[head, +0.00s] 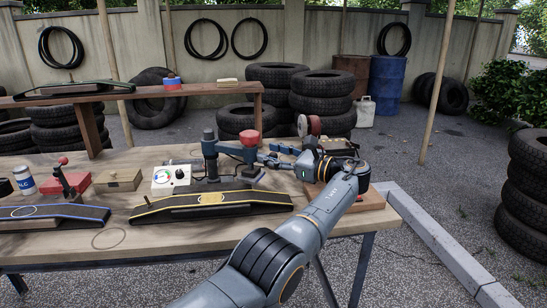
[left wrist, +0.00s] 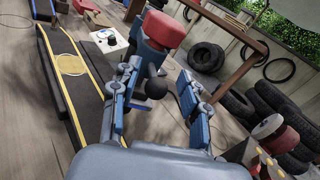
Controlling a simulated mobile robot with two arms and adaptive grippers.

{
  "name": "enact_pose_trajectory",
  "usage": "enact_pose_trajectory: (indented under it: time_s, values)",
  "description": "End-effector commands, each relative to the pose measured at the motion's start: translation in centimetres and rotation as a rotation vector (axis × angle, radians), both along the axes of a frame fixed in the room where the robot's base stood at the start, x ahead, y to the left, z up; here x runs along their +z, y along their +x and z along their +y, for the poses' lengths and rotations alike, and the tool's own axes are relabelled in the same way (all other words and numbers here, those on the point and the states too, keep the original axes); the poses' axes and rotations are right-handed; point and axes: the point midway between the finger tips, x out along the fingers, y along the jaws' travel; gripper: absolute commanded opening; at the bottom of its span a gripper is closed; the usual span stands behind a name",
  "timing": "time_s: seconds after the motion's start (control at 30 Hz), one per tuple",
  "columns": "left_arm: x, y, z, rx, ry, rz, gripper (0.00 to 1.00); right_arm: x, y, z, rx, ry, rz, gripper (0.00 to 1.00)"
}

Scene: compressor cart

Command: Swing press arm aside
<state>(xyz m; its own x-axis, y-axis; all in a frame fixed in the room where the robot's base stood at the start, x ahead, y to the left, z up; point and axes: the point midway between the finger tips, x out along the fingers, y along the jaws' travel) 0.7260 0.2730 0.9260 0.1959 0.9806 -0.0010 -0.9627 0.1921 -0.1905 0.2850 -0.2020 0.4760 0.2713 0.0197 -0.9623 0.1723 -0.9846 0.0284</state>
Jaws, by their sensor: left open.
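The press (head: 210,150) stands on the bench, with a dark post and a red block (head: 250,138) at the end of its arm. In the left wrist view the red block (left wrist: 165,28) is just beyond my fingers, and a black ball knob (left wrist: 155,89) shows below it. My left gripper (head: 270,154) reaches in beside the red block. In the left wrist view my left gripper (left wrist: 157,80) is open, its blue fingers on either side of the knob with gaps showing. Contact cannot be told. My right gripper is not in view.
A yellow-edged black strip (head: 170,211) lies in front of the press. A white control box (head: 172,180) stands left of it. A red round part (head: 309,125) is behind my left wrist. A raised wooden shelf (head: 220,88) spans the back. Tyre stacks (head: 322,95) stand beyond.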

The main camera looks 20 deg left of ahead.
Motion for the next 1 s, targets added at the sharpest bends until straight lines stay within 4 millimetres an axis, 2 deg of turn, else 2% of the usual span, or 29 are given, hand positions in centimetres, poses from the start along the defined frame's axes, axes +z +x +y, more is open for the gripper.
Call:
enact_pose_trajectory:
  time_s: [0.3,0.43,0.6,0.87,1.0]
  values:
    - [6.0,0.0,0.0,0.000,0.000,-0.003,0.45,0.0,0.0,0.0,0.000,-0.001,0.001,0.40]
    - [8.0,0.0,-0.1,-0.001,0.001,-0.001,0.45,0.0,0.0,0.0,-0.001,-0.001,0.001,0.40]
    - [9.2,0.0,-0.1,-0.001,-0.001,0.001,0.45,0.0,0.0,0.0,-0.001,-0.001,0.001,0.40]
    - [9.3,0.0,-0.1,-0.001,0.000,0.002,0.45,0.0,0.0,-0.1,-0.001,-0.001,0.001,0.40]
    - [9.3,0.0,-0.2,-0.002,0.000,0.002,0.18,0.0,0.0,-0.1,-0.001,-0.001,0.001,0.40]
